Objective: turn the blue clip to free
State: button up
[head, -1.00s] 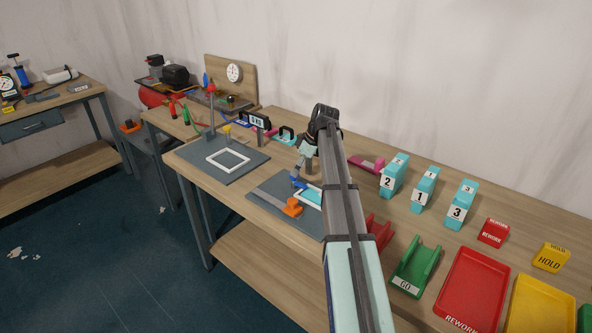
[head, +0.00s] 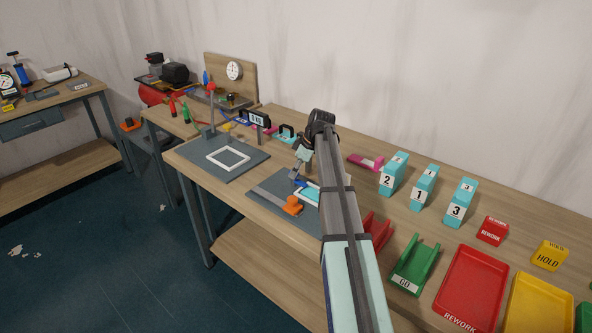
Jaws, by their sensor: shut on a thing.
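The blue clip (head: 300,184) is at the back edge of a white frame with a cyan panel (head: 308,194) on a grey board (head: 267,192). My gripper (head: 295,178) points down at the clip from above and is shut on it. The fingertips are small and partly merge with the clip, so its exact angle is hard to tell. An orange block (head: 292,205) sits at the front of the same board. My arm hides the board's right side.
Another grey board with a white frame (head: 228,158) and a red-topped post (head: 212,105) lies to the left. Numbered cyan blocks (head: 424,187), a green GO chute (head: 415,265) and a red REWORK tray (head: 470,290) stand to the right.

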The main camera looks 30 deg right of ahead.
jog(key=m, duration=0.3)
jog(key=m+t+h, duration=0.1)
jog(key=shift+s+a, duration=0.2)
jog(key=shift+a, duration=0.05)
jog(key=m+h, duration=0.2)
jog(key=m, duration=0.3)
jog(key=shift+a, duration=0.15)
jog(key=m+h, duration=0.1)
jog(key=m, duration=0.3)
jog(key=shift+a+h, duration=0.1)
jog(key=shift+h, duration=0.3)
jog(key=shift+w+a+f+m+g+h, duration=0.1)
jog(key=shift+m+g+h, duration=0.2)
jog(key=shift+m, duration=0.9)
jog(key=shift+w+m+g+h, duration=0.1)
jog(key=shift+m+h, duration=0.3)
jog(key=shift+m, duration=0.8)
jog(key=shift+s, duration=0.1)
jog(key=o, duration=1.2)
jog(key=shift+c, duration=0.2)
jog(key=shift+p, duration=0.3)
